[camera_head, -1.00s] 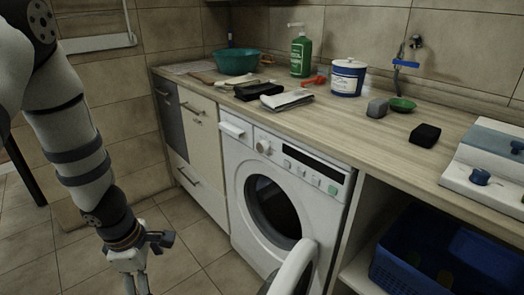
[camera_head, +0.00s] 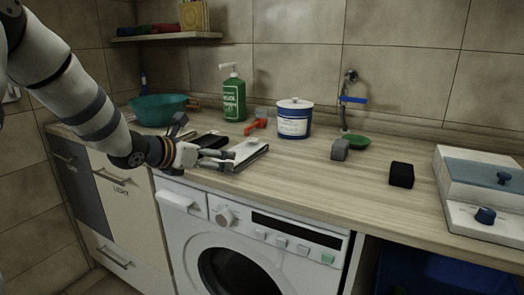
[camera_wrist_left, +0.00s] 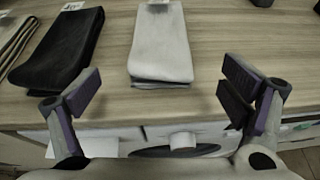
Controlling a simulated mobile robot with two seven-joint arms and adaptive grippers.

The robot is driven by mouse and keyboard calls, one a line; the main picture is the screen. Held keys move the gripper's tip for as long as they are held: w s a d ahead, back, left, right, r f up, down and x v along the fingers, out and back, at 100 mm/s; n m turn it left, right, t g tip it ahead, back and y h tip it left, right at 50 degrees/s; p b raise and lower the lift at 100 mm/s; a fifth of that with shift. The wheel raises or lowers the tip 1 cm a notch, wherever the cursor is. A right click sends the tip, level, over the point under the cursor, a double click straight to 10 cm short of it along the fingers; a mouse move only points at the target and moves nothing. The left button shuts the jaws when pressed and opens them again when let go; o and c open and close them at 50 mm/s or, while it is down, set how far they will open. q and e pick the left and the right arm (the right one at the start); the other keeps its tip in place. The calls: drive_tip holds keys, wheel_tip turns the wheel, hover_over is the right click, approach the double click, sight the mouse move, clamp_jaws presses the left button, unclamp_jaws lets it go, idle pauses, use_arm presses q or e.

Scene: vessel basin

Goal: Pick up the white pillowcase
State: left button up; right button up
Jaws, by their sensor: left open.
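The white pillowcase (camera_head: 249,152) lies folded flat on the wooden counter above the washing machine. In the left wrist view the white pillowcase (camera_wrist_left: 161,45) is a pale grey-white folded cloth lying ahead, between the two fingers and beyond their tips. My left gripper (camera_head: 228,160) is at the counter's front edge, just left of the pillowcase in the head view. In the left wrist view my left gripper (camera_wrist_left: 161,88) is open and empty, its fingers wide apart on either side. My right gripper is not in view.
A black folded cloth (camera_wrist_left: 65,45) lies left of the pillowcase. A green bottle (camera_head: 233,97), white-and-blue tub (camera_head: 295,121), red-orange object (camera_head: 256,126) and teal basin (camera_head: 158,110) stand behind. A grey block (camera_head: 340,149) and black block (camera_head: 401,174) lie right. Front counter is clear.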

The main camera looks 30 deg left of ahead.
sight(238, 152)
use_arm(q)
drive_tip(key=b+x, duration=0.2)
drive_tip(key=x, duration=0.4)
drive_tip(key=shift+w+d+f, duration=0.15)
drive_tip(key=shift+w+f, duration=0.05)
drive_tip(key=shift+f, duration=0.05)
drive_tip(key=w, duration=0.2)
drive_tip(key=w+b, duration=0.1)
drive_tip(key=w, duration=0.3)
drive_tip(key=shift+a+f, duration=0.25)
drive_tip(key=shift+f, duration=0.1)
drive_tip(key=shift+s, duration=0.1)
drive_tip(key=c, duration=1.4)
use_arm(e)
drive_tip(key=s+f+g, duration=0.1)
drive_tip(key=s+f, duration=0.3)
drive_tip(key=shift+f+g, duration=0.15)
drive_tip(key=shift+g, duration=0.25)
